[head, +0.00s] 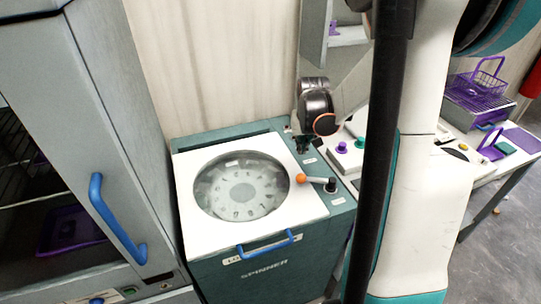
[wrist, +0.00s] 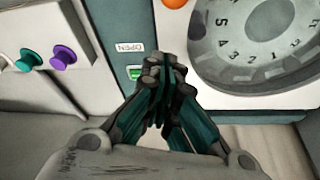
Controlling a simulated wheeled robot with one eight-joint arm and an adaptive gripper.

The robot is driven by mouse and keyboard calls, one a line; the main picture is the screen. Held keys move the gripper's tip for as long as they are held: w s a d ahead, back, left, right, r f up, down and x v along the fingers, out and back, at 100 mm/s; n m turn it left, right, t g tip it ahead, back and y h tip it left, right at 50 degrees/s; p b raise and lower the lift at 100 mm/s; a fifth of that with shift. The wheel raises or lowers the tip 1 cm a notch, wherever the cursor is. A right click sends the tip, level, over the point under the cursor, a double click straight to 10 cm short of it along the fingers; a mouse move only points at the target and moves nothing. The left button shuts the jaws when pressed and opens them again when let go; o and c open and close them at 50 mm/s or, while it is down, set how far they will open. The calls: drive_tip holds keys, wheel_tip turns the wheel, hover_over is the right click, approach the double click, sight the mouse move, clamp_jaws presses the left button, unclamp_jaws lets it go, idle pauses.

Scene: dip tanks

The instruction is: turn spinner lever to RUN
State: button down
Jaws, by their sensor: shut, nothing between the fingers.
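The spinner (head: 262,280) is a teal cabinet with a white top and a round window. Its lever (head: 318,180) has an orange knob (head: 300,178) at the left end and a dark pivot at the right; it points left toward the window. My gripper (head: 302,146) is shut and empty, above the spinner's back right corner, behind the lever and apart from it. In the wrist view my gripper (wrist: 163,68) points at the top beside a label (wrist: 130,47) that seems to read OPEN upside down. Only part of the orange knob (wrist: 175,2) shows there, at the top edge.
A white box with purple (head: 341,148) and green (head: 360,143) knobs stands right of the spinner. A grey cabinet with a blue handle (head: 115,215) stands at the left. A blue handle (head: 265,243) is on the spinner's front edge. Purple baskets (head: 478,90) sit at the right.

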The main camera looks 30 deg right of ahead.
sight(297, 177)
drive_tip(key=b+x, duration=0.3)
drive_tip(key=x, duration=0.7)
drive_tip(key=shift+s, duration=0.1)
drive_tip(key=shift+s+a, duration=0.15)
drive_tip(key=shift+s, duration=0.05)
drive_tip(key=shift+s+a+r, duration=0.2)
drive_tip(key=shift+s+a, duration=0.25)
drive_tip(key=shift+s, duration=0.3)
drive_tip(key=shift+s+a+r, duration=0.2)
drive_tip(key=shift+s+a, duration=0.25)
drive_tip(key=shift+s, duration=0.3)
drive_tip(key=shift+s+a+n+y+b, duration=0.45)
drive_tip(key=shift+s+a+n, duration=0.2)
drive_tip(key=shift+a+n, duration=0.35)
drive_tip(key=s+a+n, duration=0.1)
drive_tip(key=n, duration=0.1)
drive_tip(key=shift+s+a+n+t+y+b, duration=0.25)
drive_tip(key=shift+s+a+n+t+b, duration=0.05)
drive_tip(key=shift+s+a, duration=0.45)
drive_tip(key=shift+s, duration=0.25)
